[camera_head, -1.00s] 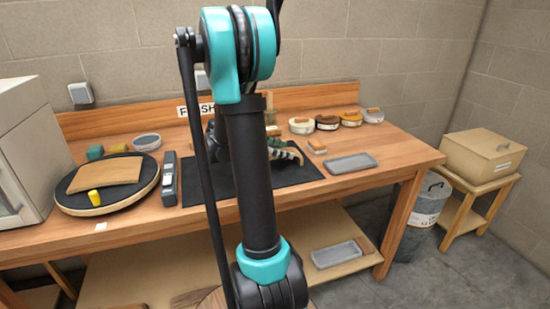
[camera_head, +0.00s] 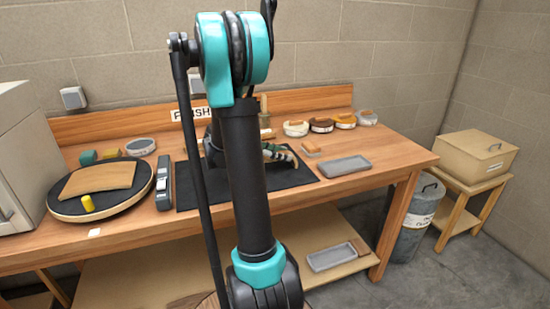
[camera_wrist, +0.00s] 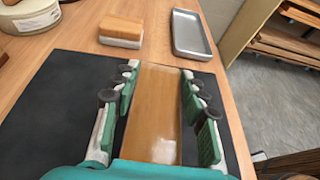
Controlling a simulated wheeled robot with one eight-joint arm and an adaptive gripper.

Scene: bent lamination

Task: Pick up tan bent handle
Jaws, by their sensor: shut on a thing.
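The tan bent handle (camera_wrist: 155,110) is a smooth wooden strip lying lengthwise between the two fingers of my gripper in the wrist view. My gripper (camera_wrist: 160,72) has teal and white fingers with dark joints, and it is shut on the strip from both sides. The strip's near end is hidden by the gripper body. In the head view my gripper (camera_head: 280,154) is low over the black mat (camera_head: 297,177), partly hidden behind my arm. I cannot make out the handle there, nor tell whether it touches the mat.
A wood-topped block (camera_wrist: 122,31) and a grey tray (camera_wrist: 191,34) lie beyond the gripper. A round turntable (camera_head: 66,213) with a curved wooden panel (camera_head: 97,180) and a yellow piece (camera_head: 88,203) stands left. Several round tins line the back.

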